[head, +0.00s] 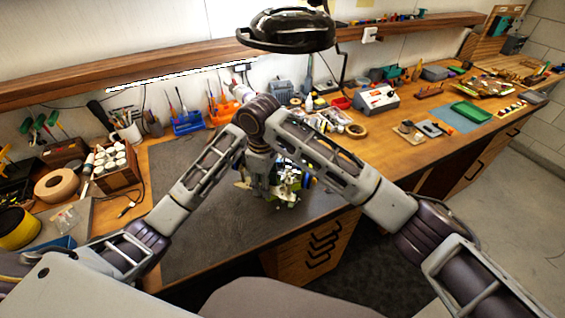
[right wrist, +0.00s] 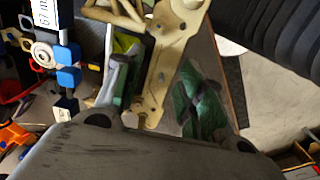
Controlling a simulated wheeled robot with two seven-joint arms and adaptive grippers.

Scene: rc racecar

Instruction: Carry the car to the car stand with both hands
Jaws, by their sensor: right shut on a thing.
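The car (head: 289,184) shows only in part near the middle of the head view, as a small cluster of light and yellowish-green parts over the dark mat. My arms hide the rest. My right gripper (head: 266,188) points down beside it. In the right wrist view, its green-padded fingers stand on both sides of a beige car part (right wrist: 165,50) with screw holes, and the gripper is shut on it. A black ribbed tire (right wrist: 285,35) fills the upper right there. My left gripper is hidden behind the arms. I cannot make out the car stand.
The dark mat (head: 190,220) is mostly clear. A wooden rack of white jars (head: 115,165) and tape rolls (head: 58,185) stand left. Blue and orange tool holders (head: 187,122) line the back. A grey device (head: 376,100) and green tray (head: 471,112) stand right. A black lamp (head: 285,30) hangs above.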

